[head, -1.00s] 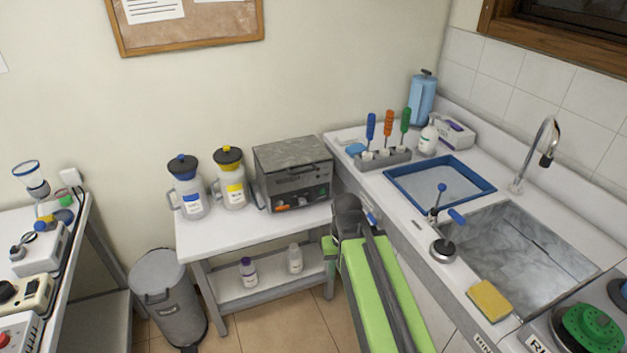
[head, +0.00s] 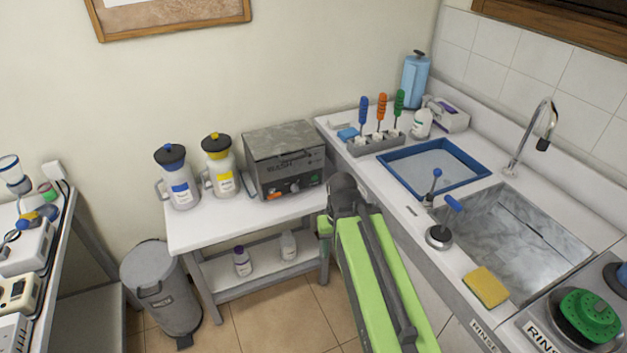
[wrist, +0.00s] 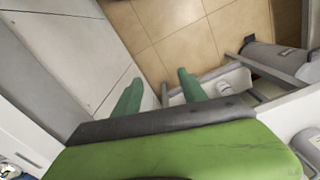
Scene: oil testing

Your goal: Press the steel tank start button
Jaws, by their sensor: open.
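The steel tank (head: 284,142) is a dark grey box with a worn metal lid, marked WASH. It stands on the right part of the white side table in the head view. Its front panel has an orange button (head: 277,196) at the lower left and a round knob (head: 295,187) beside it. My arm reaches forward to the right of the table, apart from the tank. In the wrist view my gripper (wrist: 158,82) is open and empty, with two green fingers pointing toward the floor and the table's lower shelf. The tank does not show in the wrist view.
Two jugs, blue-lidded (head: 178,178) and yellow-lidded (head: 219,167), stand left of the tank. The sink counter (head: 412,210) borders my arm on the right. A grey bin (head: 160,290) stands left of the table. Two small bottles stand on the lower shelf. Floor between is clear.

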